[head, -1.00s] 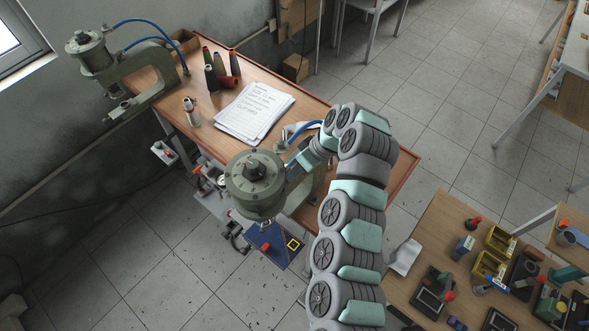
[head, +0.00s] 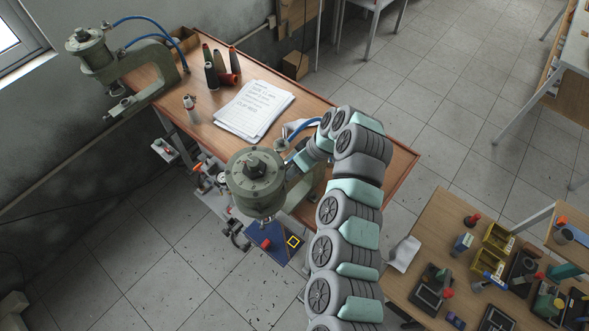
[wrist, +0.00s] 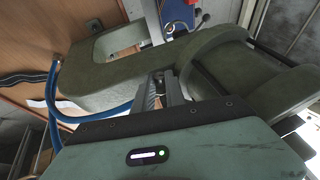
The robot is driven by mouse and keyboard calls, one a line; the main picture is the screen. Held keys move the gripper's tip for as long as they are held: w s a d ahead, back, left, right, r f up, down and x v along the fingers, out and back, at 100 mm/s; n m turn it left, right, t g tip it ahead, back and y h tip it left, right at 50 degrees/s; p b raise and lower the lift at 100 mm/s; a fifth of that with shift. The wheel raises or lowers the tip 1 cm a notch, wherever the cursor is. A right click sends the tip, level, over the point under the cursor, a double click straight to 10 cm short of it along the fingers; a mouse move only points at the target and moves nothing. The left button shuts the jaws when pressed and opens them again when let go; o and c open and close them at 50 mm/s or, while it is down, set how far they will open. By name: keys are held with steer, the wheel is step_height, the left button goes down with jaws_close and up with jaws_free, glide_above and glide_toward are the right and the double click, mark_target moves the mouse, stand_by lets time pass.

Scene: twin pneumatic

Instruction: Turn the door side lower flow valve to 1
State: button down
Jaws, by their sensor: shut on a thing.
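The near green pneumatic press (head: 255,178) stands at the front edge of the wooden table, with a blue hose (head: 300,131) behind its cylinder. My arm reaches to this press from the right, and its end is partly hidden beside the press frame. In the wrist view my gripper (wrist: 160,86) is shut on a small metal part, which I take to be the lower flow valve (wrist: 158,74), against the green press body (wrist: 110,70). The fingers hide most of it, and no setting can be read. The blue hose also shows in the wrist view (wrist: 102,111).
A second green press (head: 95,62) stands at the table's far left end. Papers (head: 253,109), thread cones (head: 212,72) and a white bottle (head: 191,110) are on the wooden table (head: 330,105). A cluttered table (head: 420,245) stands at lower right. Open floor lies between.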

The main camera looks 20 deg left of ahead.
steer(key=f+g+b, duration=0.1)
steer(key=b, duration=0.2)
steer(key=shift+w+d+f+b, duration=0.1)
steer(key=shift+f+b, duration=0.1)
steer(key=shift+b, duration=0.15)
steer(key=shift+w+g+y+b, duration=0.1)
steer(key=shift+g+y+b, duration=0.2)
steer(key=shift+g+b, duration=0.65)
steer(key=shift+w+d+r+m+g+y+b, duration=0.2)
steer(key=shift+r+m+g+y+b, duration=0.35)
steer(key=shift+b, duration=3.3)
